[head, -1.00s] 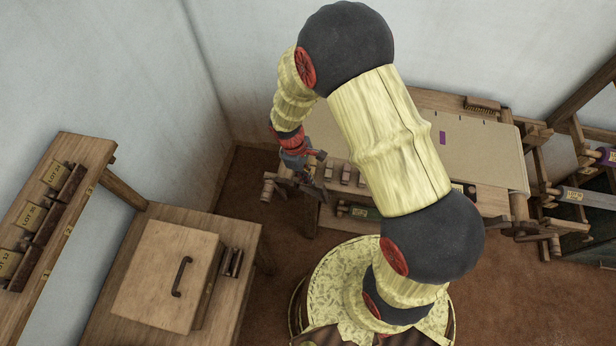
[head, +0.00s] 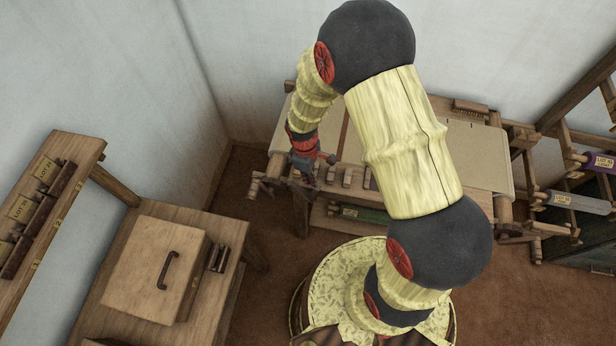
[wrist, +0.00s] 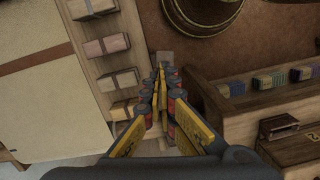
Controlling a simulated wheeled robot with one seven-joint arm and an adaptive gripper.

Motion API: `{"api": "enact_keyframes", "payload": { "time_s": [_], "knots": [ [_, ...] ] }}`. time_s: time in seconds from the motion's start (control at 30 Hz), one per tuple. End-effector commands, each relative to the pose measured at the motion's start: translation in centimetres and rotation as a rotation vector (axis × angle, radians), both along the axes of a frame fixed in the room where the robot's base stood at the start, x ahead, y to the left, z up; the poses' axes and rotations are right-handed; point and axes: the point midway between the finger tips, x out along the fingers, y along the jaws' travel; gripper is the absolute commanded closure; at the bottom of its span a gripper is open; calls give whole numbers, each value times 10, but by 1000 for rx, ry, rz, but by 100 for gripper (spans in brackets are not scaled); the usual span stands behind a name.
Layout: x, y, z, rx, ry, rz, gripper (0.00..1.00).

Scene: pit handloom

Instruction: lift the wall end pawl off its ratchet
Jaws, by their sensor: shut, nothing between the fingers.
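My gripper (head: 308,172) hangs over the left, wall end of the loom's front in the head view. In the wrist view its two yellow-padded fingers (wrist: 160,75) are closed together with nothing between them. A small wooden block (wrist: 165,57) shows just beyond the fingertips; I cannot tell whether they touch it. The loom (head: 470,150) carries a pale cloth (wrist: 35,100) with a brown stripe. A wooden beam end (head: 255,186) juts out at the loom's wall end. I cannot make out the wall end pawl or its ratchet in either view; my gripper may hide them.
A wooden bench with a lidded box (head: 150,268) stands at the left, below a labelled wall rack (head: 60,190). Several small blocks (wrist: 107,45) line the loom's front rail. A brush (head: 470,105) lies at the back. Brown floor (head: 250,215) is open between bench and loom.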

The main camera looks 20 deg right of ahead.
Motion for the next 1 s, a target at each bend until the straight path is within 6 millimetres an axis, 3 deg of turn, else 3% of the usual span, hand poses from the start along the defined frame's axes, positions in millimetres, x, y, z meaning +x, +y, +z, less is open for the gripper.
{"api": "enact_keyframes", "payload": {
  "time_s": [0.5,1.0],
  "knots": [
    [-31,-54,-10,0,1,-2,100],
    [-40,-69,-19,0,0,0,100]
  ]
}}
